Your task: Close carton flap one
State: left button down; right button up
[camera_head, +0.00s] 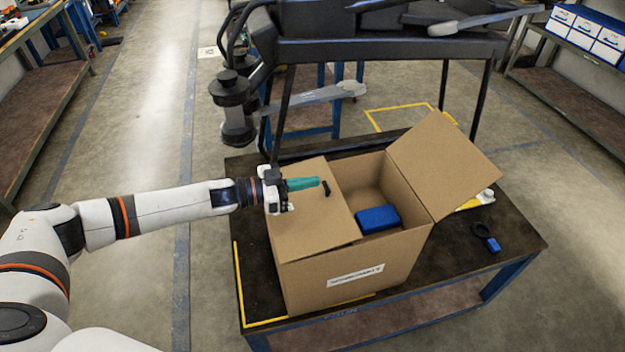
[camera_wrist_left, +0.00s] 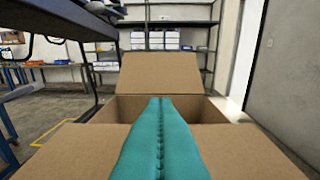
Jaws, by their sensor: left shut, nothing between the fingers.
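The open-topped carton (camera_head: 345,275) stands on a dark work table. Its left flap (camera_head: 308,208) lies folded over the left part of the opening, nearly level. Its right flap (camera_head: 443,162) stands raised and leans outward to the right; it also shows upright at the far side in the left wrist view (camera_wrist_left: 160,78). A blue object (camera_head: 378,218) lies inside the carton. My left gripper (camera_head: 322,184), with teal fingers, is shut and empty just over the left flap; I cannot tell whether it touches it. Its fingers fill the lower middle of the left wrist view (camera_wrist_left: 160,140). My right gripper is not in view.
The table (camera_head: 490,265) has free room to the right of the carton, with a small dark and blue item (camera_head: 488,240) and a yellow-and-white item (camera_head: 478,200). A large black drone frame (camera_head: 385,48) stands behind the table. Shelves line both sides.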

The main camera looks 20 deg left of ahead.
aim_at(315, 199)
pick_arm(q)
jog(key=shift+w+d+f, duration=0.2)
jog(key=shift+d+f, duration=0.05)
jog(key=shift+f, duration=0.2)
jog(key=shift+w+d+f, duration=0.2)
jog(key=shift+f, duration=0.2)
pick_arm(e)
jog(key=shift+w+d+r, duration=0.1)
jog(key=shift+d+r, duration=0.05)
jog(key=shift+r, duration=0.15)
pick_arm(q)
jog(key=shift+w+d+f+b, duration=0.15)
jog(key=shift+f+b, duration=0.1)
jog(key=shift+f, duration=0.2)
jog(key=shift+w+d+f+b, duration=0.15)
jog(key=shift+f+b, duration=0.1)
jog(key=shift+f, duration=0.2)
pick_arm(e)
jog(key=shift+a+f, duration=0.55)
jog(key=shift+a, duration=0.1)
pick_arm(q)
jog(key=shift+r, duration=0.1)
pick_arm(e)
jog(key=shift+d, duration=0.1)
